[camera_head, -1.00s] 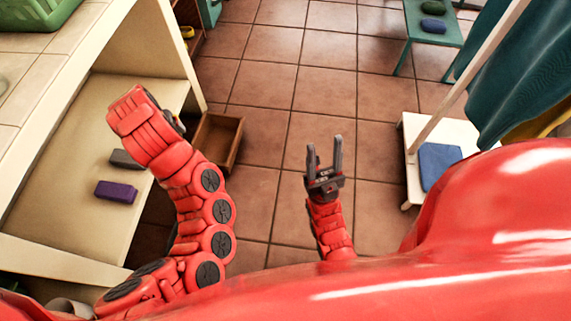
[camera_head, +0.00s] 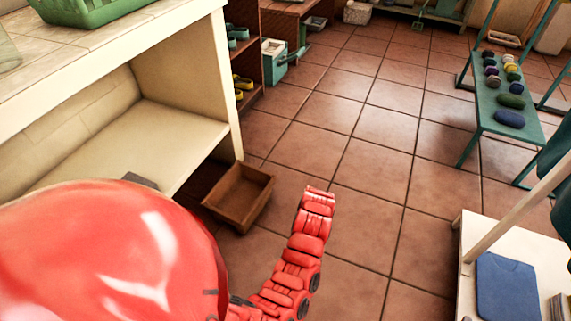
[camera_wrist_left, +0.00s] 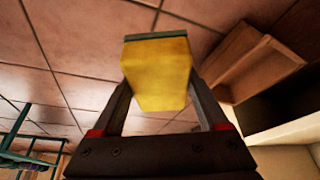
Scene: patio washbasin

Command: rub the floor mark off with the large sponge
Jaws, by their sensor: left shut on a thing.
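My left gripper (camera_wrist_left: 160,88) shows in the left wrist view, shut on a yellow sponge (camera_wrist_left: 160,75) with a thin dark green layer (camera_wrist_left: 155,37) at its far end. The sponge sits between the two dark fingers, with the tiled floor behind it. In the head view one of my red arms reaches over the floor near the bottom middle, but no fingers or sponge show there. My right gripper is not in view. I can make out no clear mark on the floor (camera_head: 385,185).
An open wooden box (camera_head: 240,197) stands on the floor beside the pale shelf unit (camera_head: 170,130). A green bench (camera_head: 500,95) at right carries several coloured pieces. A low white stand (camera_head: 470,245) with a blue folded cloth (camera_head: 507,285) is at lower right. Tiles between are clear.

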